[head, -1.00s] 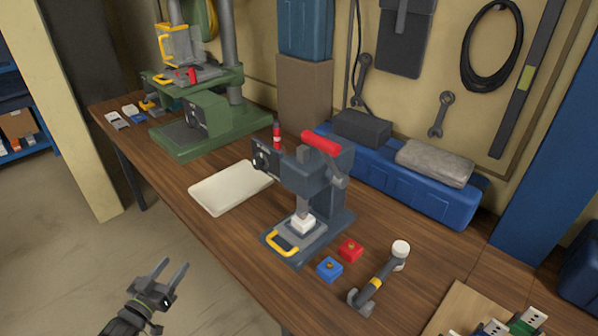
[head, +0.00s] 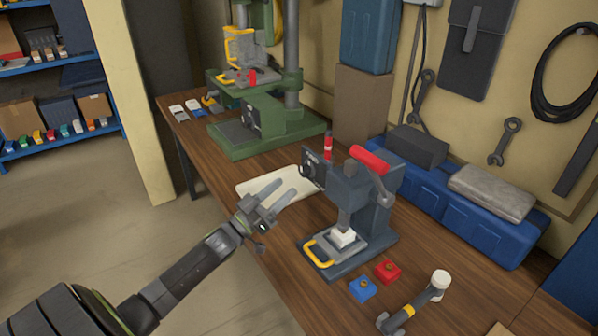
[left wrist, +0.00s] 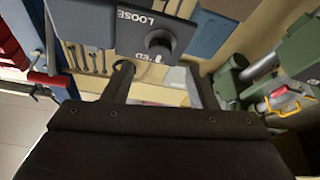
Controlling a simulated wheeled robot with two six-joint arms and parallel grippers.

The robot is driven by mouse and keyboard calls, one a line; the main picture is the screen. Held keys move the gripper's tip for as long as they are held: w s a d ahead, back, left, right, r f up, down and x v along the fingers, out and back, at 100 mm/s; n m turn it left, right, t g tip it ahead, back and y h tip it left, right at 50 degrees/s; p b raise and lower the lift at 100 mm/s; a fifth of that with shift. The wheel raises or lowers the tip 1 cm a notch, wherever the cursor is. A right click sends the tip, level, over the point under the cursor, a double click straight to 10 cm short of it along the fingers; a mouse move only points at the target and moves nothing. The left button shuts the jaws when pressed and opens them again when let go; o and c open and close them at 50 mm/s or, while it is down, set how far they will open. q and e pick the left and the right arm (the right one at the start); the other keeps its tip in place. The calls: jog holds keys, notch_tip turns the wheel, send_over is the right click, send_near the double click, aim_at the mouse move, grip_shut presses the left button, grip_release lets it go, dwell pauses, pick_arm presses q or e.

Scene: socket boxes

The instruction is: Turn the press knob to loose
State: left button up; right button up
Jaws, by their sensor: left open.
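The press (head: 362,205) is a dark grey bench press with a red handle grip, standing on the wooden bench. Its knob plate (head: 313,170) is on its left side in the head view. In the left wrist view the black round press knob (left wrist: 160,42) sits on a dark plate, with "LOOSE" printed beside it and other lettering partly hidden. My left gripper (head: 281,192) is open and empty, left of the knob plate and apart from it. Its fingers (left wrist: 161,85) point toward the plate in the left wrist view. My right gripper is not in view.
A white tray (head: 254,190) lies behind my left gripper. A green drill press (head: 262,125) stands farther back.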

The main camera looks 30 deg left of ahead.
aim_at(302, 173)
pick_arm(q)
jog(key=p+x, duration=0.1)
jog(key=x, duration=0.5)
jog(key=shift+w+d, duration=0.1)
jog(key=shift+w, duration=0.1)
jog(key=c, duration=1)
jog(key=shift+o, duration=0.2)
